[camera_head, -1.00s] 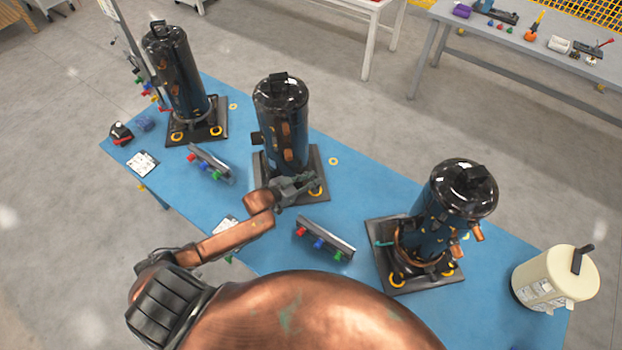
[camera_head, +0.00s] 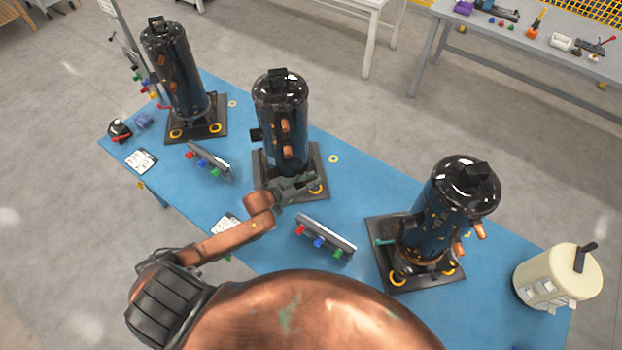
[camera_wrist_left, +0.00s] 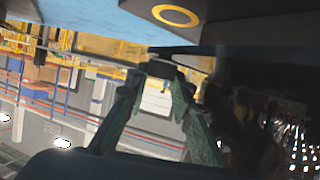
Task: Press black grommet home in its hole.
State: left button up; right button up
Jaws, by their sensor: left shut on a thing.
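The middle black compressor (camera_head: 281,120) stands upright on its dark base plate (camera_head: 312,158). My left gripper (camera_head: 312,181) is at the front of that plate, low beside the compressor's foot. In the left wrist view the gripper (camera_wrist_left: 165,75) is shut on a small dark piece, seemingly the black grommet (camera_wrist_left: 161,69), close to the plate's dark edge. Whether the piece touches the plate or sits in a hole cannot be told. The hole itself is hidden. A yellow ring shows on the plate in the wrist view (camera_wrist_left: 175,15). My right gripper is not in view.
More compressors stand left (camera_head: 178,75) and right (camera_head: 447,220) on the blue table (camera_head: 365,180). A bar with coloured knobs (camera_head: 325,236) lies in front of the gripper. A loose yellow ring (camera_head: 333,159) lies behind it. A cream canister (camera_head: 557,277) stands at far right.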

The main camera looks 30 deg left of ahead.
pick_arm(q)
jog(key=shift+s+f, duration=0.1)
jog(key=shift+f, duration=0.25)
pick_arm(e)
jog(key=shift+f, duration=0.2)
pick_arm(q)
jog(key=o, duration=0.8)
jog(key=shift+f, duration=0.1)
jog(key=shift+o, duration=0.8)
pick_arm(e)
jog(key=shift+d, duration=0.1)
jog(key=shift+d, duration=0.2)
pick_arm(q)
jog(key=v, duration=1.2)
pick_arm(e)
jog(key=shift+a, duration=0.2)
